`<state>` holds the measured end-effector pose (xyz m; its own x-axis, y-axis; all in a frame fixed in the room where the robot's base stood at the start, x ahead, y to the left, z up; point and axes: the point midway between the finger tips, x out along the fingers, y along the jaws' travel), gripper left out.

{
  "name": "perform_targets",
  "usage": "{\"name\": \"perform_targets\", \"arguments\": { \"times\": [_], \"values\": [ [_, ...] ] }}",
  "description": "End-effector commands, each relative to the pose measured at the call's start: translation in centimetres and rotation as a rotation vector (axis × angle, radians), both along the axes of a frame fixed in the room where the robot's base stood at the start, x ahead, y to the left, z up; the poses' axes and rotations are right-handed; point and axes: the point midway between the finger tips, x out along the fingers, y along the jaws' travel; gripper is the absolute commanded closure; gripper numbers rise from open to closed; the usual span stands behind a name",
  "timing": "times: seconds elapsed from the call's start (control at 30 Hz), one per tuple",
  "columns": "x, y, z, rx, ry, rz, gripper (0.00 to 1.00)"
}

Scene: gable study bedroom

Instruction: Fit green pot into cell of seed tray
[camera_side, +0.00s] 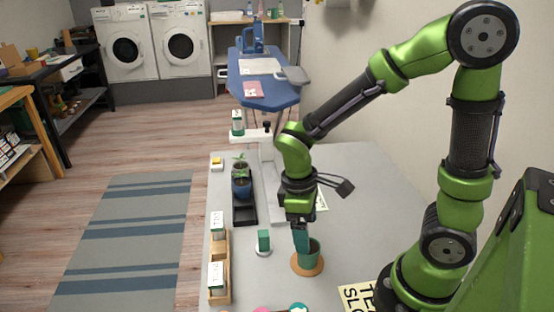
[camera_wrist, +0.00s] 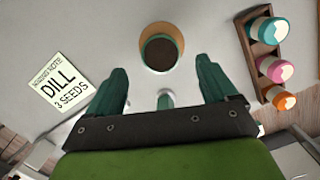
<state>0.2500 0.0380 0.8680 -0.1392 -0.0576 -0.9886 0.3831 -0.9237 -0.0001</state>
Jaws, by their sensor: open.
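The green pot (camera_side: 313,252), filled with dark soil, stands upright on a round tan saucer (camera_side: 300,271). In the wrist view the pot (camera_wrist: 144,47) is ahead of my fingertips, with nothing between them and it. My gripper (camera_side: 301,251) is open and empty, close to the pot; its fingers partly cover the pot in the side view. In the wrist view my gripper (camera_wrist: 162,80) has its two green fingers spread wide. The black seed tray (camera_side: 245,216) lies further left and back. A blue pot (camera_side: 241,188) and a dark pot with seedlings stand in it; its near end looks empty.
A DILL card (camera_wrist: 60,85) and a rack of capped bottles (camera_wrist: 262,50) flank the pot. A pale stand (camera_side: 266,165) rises beside the tray.

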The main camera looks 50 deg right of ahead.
Motion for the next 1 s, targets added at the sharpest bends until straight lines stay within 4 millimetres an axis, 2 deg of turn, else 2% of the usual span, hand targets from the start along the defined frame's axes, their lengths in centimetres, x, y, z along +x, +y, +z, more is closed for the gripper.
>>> {"name": "perform_targets", "arguments": {
  "times": [0.1,0.27,0.53,0.83,0.87,1.0],
  "values": [
    [-0.2,-0.1,-1.3,-0.001,0.002,0.001,0.14],
    [-0.4,-0.1,-2.3,0.0,0.002,-0.001,0.14],
    [-1.0,-0.2,-6.1,0.0,0.003,-0.001,0.14],
    [-1.0,-0.3,-6.8,0.0,-0.001,-0.001,0.14],
    [-1.0,-0.3,-6.8,0.0,-0.001,-0.001,0.16],
    [-1.0,-0.3,-6.7,0.0,-0.001,-0.001,0.37]
  ]
}}
